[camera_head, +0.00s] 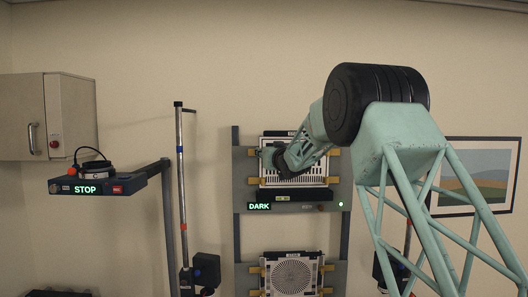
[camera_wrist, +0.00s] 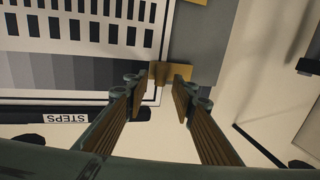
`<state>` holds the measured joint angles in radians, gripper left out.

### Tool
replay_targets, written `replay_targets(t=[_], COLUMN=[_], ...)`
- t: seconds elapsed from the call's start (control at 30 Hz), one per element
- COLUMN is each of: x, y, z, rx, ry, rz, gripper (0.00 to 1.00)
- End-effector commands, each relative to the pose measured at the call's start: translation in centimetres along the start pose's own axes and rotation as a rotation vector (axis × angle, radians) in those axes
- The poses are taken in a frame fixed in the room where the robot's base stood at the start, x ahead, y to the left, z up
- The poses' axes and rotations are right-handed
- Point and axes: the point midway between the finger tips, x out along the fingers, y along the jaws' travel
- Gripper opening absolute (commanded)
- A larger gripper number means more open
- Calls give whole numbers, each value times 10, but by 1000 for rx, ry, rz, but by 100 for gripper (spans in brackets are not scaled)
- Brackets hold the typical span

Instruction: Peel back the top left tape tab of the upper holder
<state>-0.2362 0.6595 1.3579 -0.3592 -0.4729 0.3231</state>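The upper holder (camera_head: 243,192) is a grey plate on the wall rack, carrying a white panel (camera_head: 288,178) with tan tape tabs at its sides. The top left tape tab (camera_head: 252,152) shows beside my gripper (camera_head: 270,160). In the wrist view, a tan tab (camera_wrist: 168,72) laps over the panel's corner, just beyond and between my fingertips. My gripper (camera_wrist: 160,88) is open, its two padded fingers spread apart with nothing held. Whether a fingertip touches the tab cannot be told. My arm hides part of the panel in the head view.
A lower holder (camera_head: 336,278) with a round grille hangs below. A black unit (camera_head: 295,194) and a "DARK" sign (camera_head: 259,207) sit under the upper panel. A "STOP" box (camera_head: 88,188) is on the left. A framed picture (camera_head: 480,172) hangs at right.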

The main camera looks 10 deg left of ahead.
Motion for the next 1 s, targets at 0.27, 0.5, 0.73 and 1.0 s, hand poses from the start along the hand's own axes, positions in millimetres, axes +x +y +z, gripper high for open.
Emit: replay_targets(t=[0.27,0.5,0.73,1.0], x=[10,11,11,11], y=[0,0,0,0], z=[-1,0,0,0], rx=[-1,-1,-1,-1], ry=[0,0,0,0], rz=[0,0,0,0], gripper=[24,24,12,0])
